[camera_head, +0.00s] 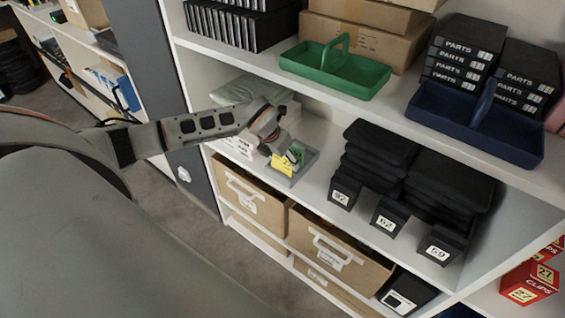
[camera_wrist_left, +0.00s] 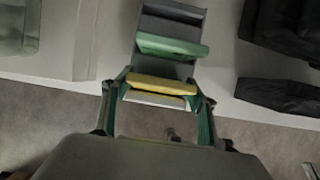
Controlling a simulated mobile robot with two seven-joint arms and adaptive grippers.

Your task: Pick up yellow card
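The yellow card (camera_head: 281,166) stands at the front of a small grey tray (camera_head: 309,161) on the middle shelf. In the left wrist view the yellow card (camera_wrist_left: 162,84) lies between the fingers, with a pale strip below it. A green card (camera_wrist_left: 172,47) stands behind it, apart, in front of the grey tray's far part. My left gripper (camera_head: 287,156) is over the tray, partly hiding the cards. In the left wrist view its fingers (camera_wrist_left: 160,98) are spread, one at each side of the yellow card; firm contact is not clear. My right gripper is not in view.
A green caddy (camera_head: 335,68) and a blue caddy (camera_head: 475,125) rest on the shelf above. Cardboard drawers (camera_head: 250,200) are below. Some free shelf lies between tray and black boxes.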

